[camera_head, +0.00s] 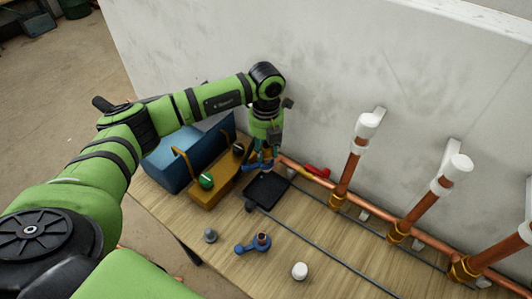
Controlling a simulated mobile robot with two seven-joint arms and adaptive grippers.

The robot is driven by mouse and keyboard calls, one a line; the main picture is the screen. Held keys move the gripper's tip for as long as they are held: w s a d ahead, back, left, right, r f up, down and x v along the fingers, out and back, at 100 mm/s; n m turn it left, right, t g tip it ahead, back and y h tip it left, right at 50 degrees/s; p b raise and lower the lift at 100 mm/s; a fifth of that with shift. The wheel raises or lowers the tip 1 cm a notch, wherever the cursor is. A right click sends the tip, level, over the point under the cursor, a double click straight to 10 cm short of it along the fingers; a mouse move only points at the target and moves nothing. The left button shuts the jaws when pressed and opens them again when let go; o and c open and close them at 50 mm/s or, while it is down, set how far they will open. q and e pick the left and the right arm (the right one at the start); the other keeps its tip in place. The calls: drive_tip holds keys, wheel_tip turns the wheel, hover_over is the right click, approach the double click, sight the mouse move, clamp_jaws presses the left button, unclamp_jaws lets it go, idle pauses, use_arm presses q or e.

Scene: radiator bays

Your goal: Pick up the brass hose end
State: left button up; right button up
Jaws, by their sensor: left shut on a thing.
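My left arm comes in from the left and reaches down over the back of the workbench. Its gripper (262,160) points down just behind a flat black tray (268,189), near the left end of the copper pipe run. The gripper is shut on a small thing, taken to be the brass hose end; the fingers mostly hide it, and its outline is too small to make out. Blue parts (256,167) show at the fingertips. My right gripper is not in view.
A blue box (172,160) and an ochre toolbox (207,190) with a green ball stand at left. Copper risers with white caps (368,122) line the wall at right. A blue fitting (255,243), white cap (300,270) and grey piece (210,235) lie in front. A red handle (318,171) lies near the pipe.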

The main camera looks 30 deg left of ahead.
use_arm(q)
drive_tip(key=shift+d+r+b, duration=0.25)
drive_tip(key=shift+r+b, duration=0.45)
drive_tip(key=shift+r, duration=0.55)
drive_tip(key=s+d+r, duration=0.4)
drive_tip(key=d+r, duration=0.6)
drive_tip(key=r, duration=0.2)
drive_tip(key=shift+s+b, duration=0.3)
drive_tip(key=shift+s, duration=0.1)
drive_tip(key=shift+d, duration=0.1)
